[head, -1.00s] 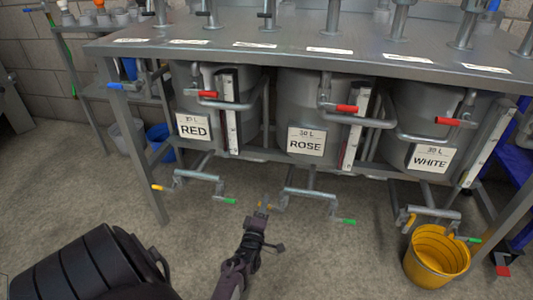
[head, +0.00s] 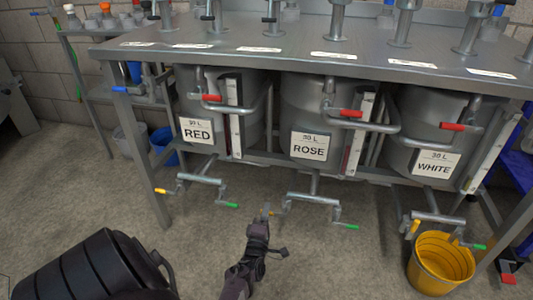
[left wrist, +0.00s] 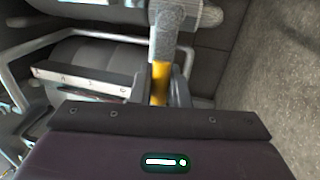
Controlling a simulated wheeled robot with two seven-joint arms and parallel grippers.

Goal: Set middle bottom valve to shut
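The middle tank, labelled ROSE (head: 308,147), has a grey bottom pipe (head: 314,198) under it. That pipe carries a green-tipped lever (head: 347,225) at its right end and a yellow-tipped lever at its left end. My left gripper (head: 267,211) reaches up from below to the yellow-tipped lever and partly hides it in the head view. In the left wrist view the yellow grip (left wrist: 160,88) lies between the two dark fingers, which stand on either side of it. The fingers look slightly apart from it. My right gripper is out of view.
The RED tank (head: 197,131) and WHITE tank (head: 437,163) flank it with similar bottom pipes. A yellow bucket (head: 443,265) stands under the white one. Red-handled taps sit above, under the steel bench top (head: 300,58).

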